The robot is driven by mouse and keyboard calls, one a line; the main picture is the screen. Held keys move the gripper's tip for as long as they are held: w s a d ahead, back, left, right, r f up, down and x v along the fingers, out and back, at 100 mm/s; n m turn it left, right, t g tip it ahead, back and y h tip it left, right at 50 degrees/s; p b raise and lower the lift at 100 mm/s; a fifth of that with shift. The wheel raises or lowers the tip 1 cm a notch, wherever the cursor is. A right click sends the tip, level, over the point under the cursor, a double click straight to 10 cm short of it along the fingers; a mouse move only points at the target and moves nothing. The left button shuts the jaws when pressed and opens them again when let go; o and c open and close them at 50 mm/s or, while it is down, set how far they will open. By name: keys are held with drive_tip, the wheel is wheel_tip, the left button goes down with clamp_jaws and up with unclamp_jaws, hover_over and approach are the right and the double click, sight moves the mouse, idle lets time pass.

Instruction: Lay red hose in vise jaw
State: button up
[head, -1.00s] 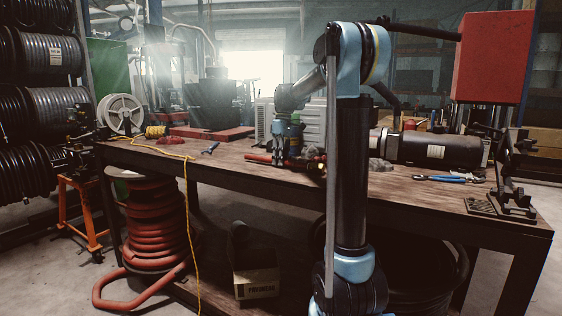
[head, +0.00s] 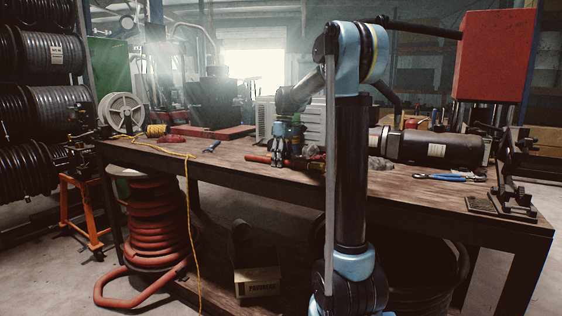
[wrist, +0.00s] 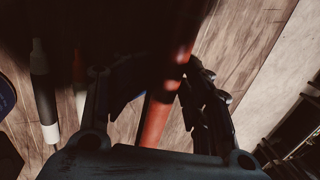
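The red hose (head: 256,158) lies on the bench left of the arm's column, a short piece with its left end visible. My gripper (head: 280,163) points down over it at bench height. In the wrist view the hose (wrist: 155,122) runs between the two dark fingers of my gripper (wrist: 170,85). Shadow hides whether both fingers press on it. A black clamp-like fixture (head: 510,185) stands at the bench's right end, perhaps the vise. Another dark device (head: 80,148) sits on the orange stand at the left; I cannot tell which has the vise jaw.
The wooden bench (head: 400,195) carries blue-handled pliers (head: 447,177), a black cylinder (head: 435,148) and a white reel (head: 122,112). A red box (head: 493,57) hangs over its right side. Pens (wrist: 43,95) lie beside my gripper. The bench's front right is mostly clear.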

drive_tip(key=shift+s+r, duration=0.1)
drive_tip(key=shift+r, duration=0.05)
idle(0.3)
drive_tip(key=shift+r, duration=0.25)
wheel_tip(320, 180, up, 12)
drive_tip(key=w, duration=0.2)
drive_tip(key=shift+d+r, duration=0.25)
drive_tip(key=shift+d, duration=0.2)
